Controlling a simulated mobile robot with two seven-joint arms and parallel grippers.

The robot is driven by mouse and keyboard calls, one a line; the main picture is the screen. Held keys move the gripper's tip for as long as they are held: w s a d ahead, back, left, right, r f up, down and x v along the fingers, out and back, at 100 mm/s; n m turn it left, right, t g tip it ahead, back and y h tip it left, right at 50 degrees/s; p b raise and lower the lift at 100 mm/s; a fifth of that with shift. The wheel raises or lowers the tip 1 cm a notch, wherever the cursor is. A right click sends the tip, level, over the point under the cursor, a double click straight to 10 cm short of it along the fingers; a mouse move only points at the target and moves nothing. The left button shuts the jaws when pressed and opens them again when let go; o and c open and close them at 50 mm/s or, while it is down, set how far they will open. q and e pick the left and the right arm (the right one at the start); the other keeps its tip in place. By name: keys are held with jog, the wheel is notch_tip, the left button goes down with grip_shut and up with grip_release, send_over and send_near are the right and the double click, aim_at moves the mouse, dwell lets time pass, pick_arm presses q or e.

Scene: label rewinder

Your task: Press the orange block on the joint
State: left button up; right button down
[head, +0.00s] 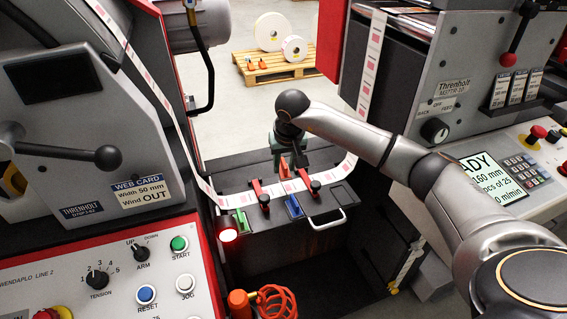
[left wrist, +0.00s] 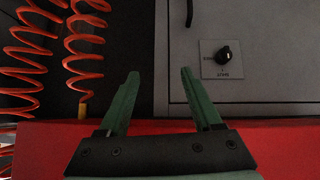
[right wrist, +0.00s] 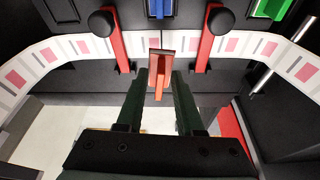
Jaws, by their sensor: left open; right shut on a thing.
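The orange block (right wrist: 161,63) is between the fingertips of my right gripper (right wrist: 159,82), which is shut on it. In the head view the block (head: 284,169) shows below my right gripper (head: 287,152), partly hidden by it. The block is over the label web (right wrist: 130,46), between two red clamps (right wrist: 109,42) (right wrist: 207,44) with black knobs. I cannot tell whether it touches the web, and no joint can be made out under it. My left gripper (left wrist: 158,82) is open and empty in the left wrist view, in front of a grey panel; the head view does not show it.
The dark splice table (head: 277,229) carries a green block (head: 241,220), a blue block (head: 293,206) and a metal handle (head: 328,221). Machines stand at left and right. Red coiled hose (left wrist: 87,45) hangs beside my left gripper. A pallet (head: 275,68) with rolls stands behind.

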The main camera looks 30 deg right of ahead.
aim_at(284, 174)
notch_tip(284, 174, down, 2)
jog(key=shift+f+b, duration=0.25)
jog(key=shift+b, duration=0.5)
jog(key=shift+r, duration=0.15)
pick_arm(q)
jog(key=shift+w+d+f, duration=0.25)
jog(key=shift+w+d, duration=0.15)
jog(key=shift+d, duration=0.2)
jog(key=shift+a+f, duration=0.1)
pick_arm(e)
jog(key=shift+a+f, duration=0.1)
jog(key=shift+f, duration=0.2)
pick_arm(q)
jog(key=shift+f, duration=0.15)
pick_arm(e)
jog(key=shift+f, duration=0.15)
pick_arm(q)
jog(key=shift+f+b, duration=0.55)
jog(key=shift+b, duration=0.1)
pick_arm(e)
jog(key=shift+s+f, duration=0.1)
jog(key=shift+f, duration=0.65)
pick_arm(q)
jog(key=shift+f+b, duration=0.4)
jog(key=shift+b, duration=0.05)
pick_arm(e)
jog(key=shift+f, duration=0.75)
jog(key=shift+r, duration=0.1)
